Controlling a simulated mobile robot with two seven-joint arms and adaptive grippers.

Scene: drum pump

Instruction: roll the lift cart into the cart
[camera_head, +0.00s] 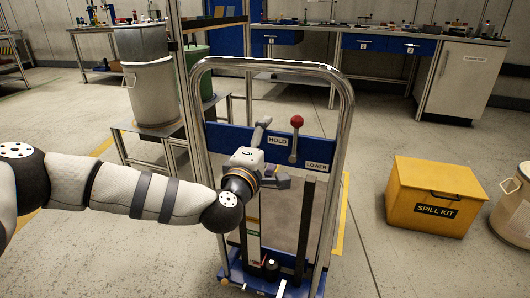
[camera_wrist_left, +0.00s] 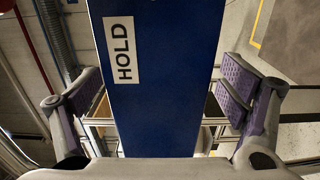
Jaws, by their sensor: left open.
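The lift cart (camera_head: 340,120) stands upright in front of me in the head view, with a chrome hoop handle and a blue crossbar (camera_head: 228,137). The crossbar carries HOLD and LOWER labels and a lever with a red knob (camera_head: 297,121). My left gripper (camera_head: 272,152) is at the crossbar, by the HOLD label. In the left wrist view the open fingers (camera_wrist_left: 165,95) stand on either side of the blue bar (camera_wrist_left: 155,120), with gaps visible on both sides. No second cart can be made out clearly. My right gripper is not in view.
A metal stand (camera_head: 160,131) with a pale drum (camera_head: 152,92) is behind the lift cart at left. A yellow spill kit box (camera_head: 432,196) sits on the floor at right, beside a light bucket (camera_head: 513,205). Workbenches (camera_head: 390,42) line the back wall. Open floor lies between.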

